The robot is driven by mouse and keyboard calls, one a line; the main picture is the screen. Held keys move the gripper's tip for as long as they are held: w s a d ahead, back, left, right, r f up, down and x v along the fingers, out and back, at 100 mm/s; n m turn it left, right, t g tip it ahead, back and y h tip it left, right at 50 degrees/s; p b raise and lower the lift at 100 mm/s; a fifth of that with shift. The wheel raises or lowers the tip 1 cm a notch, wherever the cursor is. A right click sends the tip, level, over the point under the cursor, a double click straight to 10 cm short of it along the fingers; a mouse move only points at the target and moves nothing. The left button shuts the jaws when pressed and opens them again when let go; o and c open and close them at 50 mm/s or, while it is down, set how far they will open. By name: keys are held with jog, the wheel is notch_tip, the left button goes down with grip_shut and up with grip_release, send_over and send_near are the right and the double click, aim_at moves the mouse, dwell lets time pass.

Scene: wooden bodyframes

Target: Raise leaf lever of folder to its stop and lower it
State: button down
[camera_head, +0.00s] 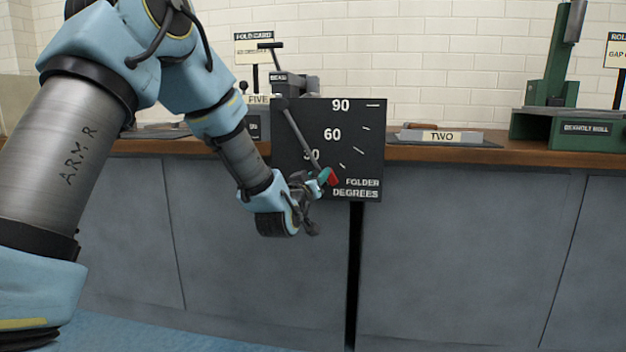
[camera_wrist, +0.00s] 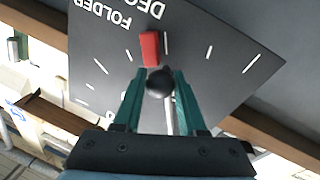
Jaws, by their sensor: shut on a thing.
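The folder's leaf lever (camera_head: 303,134) is a thin grey rod that slopes down to the right across a black degree board (camera_head: 360,120) marked 30, 60 and 90. Its dark round knob (camera_wrist: 160,82) sits between my gripper's green fingers in the wrist view. My gripper (camera_head: 324,179) is shut on the knob, low on the board. A red pointer (camera_head: 333,179) is just beyond the fingers, and it also shows in the wrist view (camera_wrist: 150,48). The lever lies below the 30 mark. The grey folder body (camera_head: 295,84) stands behind the board, partly hidden.
The wooden bench top (camera_head: 440,153) runs along the wall above grey cabinets (camera_head: 450,250). A plate labelled TWO (camera_head: 440,136) lies to the right of the board. A green beading roll machine (camera_head: 575,125) stands at the far right. Space in front of the cabinets is clear.

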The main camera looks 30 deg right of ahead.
jog(key=shift+s+d, duration=0.1)
jog(key=shift+s, duration=0.05)
jog(key=shift+c, duration=2.4)
grip_release()
jog(key=p+v, duration=0.1)
jog(key=v, duration=1)
